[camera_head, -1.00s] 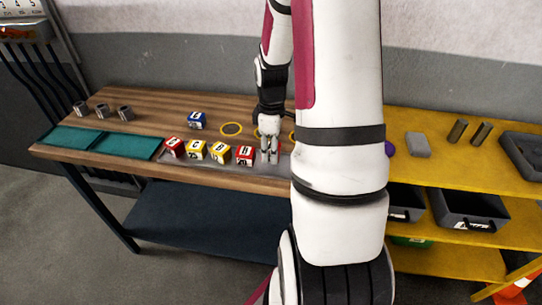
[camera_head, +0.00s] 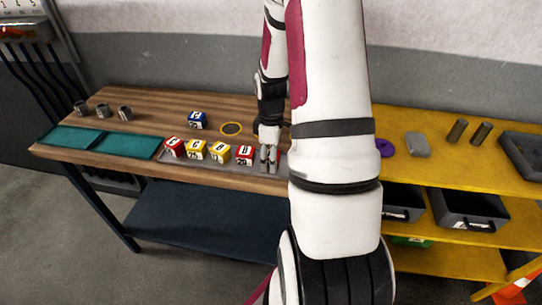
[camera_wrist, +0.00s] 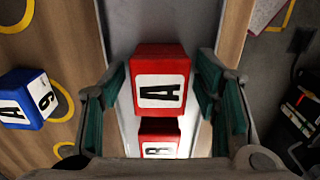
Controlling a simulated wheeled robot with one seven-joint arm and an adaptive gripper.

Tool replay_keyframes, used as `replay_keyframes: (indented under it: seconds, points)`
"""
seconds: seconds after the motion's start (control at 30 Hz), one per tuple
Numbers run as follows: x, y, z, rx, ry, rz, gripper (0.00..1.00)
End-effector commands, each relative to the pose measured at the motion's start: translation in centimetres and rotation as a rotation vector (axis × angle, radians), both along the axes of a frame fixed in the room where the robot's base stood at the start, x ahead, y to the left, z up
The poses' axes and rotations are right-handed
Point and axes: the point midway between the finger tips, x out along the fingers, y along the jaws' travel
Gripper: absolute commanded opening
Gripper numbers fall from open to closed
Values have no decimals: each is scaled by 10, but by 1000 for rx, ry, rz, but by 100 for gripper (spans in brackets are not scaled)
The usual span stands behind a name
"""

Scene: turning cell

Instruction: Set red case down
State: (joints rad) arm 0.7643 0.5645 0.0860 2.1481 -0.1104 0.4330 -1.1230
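In the wrist view a red case (camera_wrist: 160,85) with a white label and a black A sits between the two teal-padded fingers of my gripper (camera_wrist: 162,82). In the head view my gripper (camera_head: 267,160) points down at the right end of the row of cases, low by the grey tray (camera_head: 215,173). The held case is hidden there. Another red case (camera_head: 244,154) stands just left of my gripper. A red case (camera_wrist: 159,140) also shows below the held one in the wrist view.
Two yellow cases (camera_head: 219,151) and a red case (camera_head: 173,147) stand farther left in the row. A blue case (camera_head: 197,119) stands behind, near a yellow ring (camera_head: 231,129). Teal mats (camera_head: 128,145) lie at left. A yellow shelf (camera_head: 450,150) stands at right.

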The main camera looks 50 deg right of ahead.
Motion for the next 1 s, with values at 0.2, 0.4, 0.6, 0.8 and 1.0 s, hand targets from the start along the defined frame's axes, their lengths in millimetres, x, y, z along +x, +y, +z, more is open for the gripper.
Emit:
replay_keyframes:
  seconds: [0.2,0.4,0.6,0.8,1.0]
  points:
    - [0,0,1,0,0,0,56]
    - [1,-1,18,-2,-4,0,56]
    - [1,-1,59,-5,-5,0,56]
    - [1,-1,97,-3,-3,-1,56]
    - [0,0,118,-2,-1,1,56]
